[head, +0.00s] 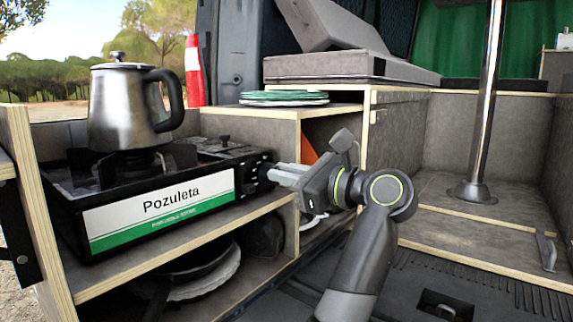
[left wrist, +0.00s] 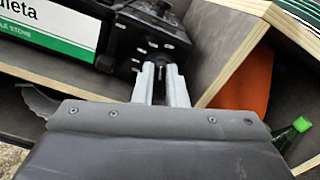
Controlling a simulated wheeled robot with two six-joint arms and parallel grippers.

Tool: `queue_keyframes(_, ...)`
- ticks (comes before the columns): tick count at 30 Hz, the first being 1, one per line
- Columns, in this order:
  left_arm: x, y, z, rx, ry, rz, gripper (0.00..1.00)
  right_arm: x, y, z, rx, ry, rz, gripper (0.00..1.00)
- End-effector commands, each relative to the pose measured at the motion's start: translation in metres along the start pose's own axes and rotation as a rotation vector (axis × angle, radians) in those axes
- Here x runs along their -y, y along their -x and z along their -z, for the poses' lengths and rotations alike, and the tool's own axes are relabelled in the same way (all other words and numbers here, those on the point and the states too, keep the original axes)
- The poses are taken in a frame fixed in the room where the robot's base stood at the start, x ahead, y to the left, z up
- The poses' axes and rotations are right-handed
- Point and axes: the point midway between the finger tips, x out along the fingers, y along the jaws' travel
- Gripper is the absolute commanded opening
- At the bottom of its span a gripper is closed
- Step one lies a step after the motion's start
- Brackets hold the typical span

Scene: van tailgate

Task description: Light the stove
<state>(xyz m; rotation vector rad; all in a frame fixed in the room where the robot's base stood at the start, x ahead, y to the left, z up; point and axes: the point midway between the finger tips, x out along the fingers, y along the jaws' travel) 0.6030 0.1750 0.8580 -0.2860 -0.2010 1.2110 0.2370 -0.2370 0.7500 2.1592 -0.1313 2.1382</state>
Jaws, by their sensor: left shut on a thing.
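The stove (head: 160,210) is a black unit with a white and green "Pozuleta" label, standing on a wooden shelf at the left of the head view. A steel kettle (head: 118,108) with a black handle stands on its burner. No flame shows. My left gripper (head: 275,174) reaches the stove's right end face, where the controls are. In the left wrist view, its two pale fingers (left wrist: 162,80) are closed around a dark stove knob (left wrist: 161,63), which they partly hide. The stove (left wrist: 60,28) also shows there. My right gripper is out of view.
A wooden partition (head: 280,112) with stacked plates (head: 284,97) on top stands just behind my gripper. Pans (head: 195,275) lie on the lower shelf. An orange item (left wrist: 245,85) and a green bottle (left wrist: 291,132) are in the compartment beside it. A metal pole (head: 488,110) stands at right.

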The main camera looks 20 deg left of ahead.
Motion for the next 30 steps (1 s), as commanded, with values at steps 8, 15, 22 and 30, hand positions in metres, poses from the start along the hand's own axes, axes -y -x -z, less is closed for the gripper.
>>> queue_keyframes(8,-0.0022,0.0,-0.0004,-0.001,0.263,0.0,0.0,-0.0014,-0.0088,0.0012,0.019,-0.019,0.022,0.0)
queue_keyframes(15,-0.0047,0.0001,0.0015,-0.001,0.492,0.0,0.0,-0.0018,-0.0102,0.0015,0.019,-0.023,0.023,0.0)
queue_keyframes(22,-0.0068,0.0001,0.0034,-0.001,0.711,0.0,0.0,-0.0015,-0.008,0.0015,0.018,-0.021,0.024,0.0)
queue_keyframes(30,-0.0086,0.0001,0.0058,-0.001,0.967,-0.001,0.0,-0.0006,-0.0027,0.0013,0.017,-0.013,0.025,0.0)
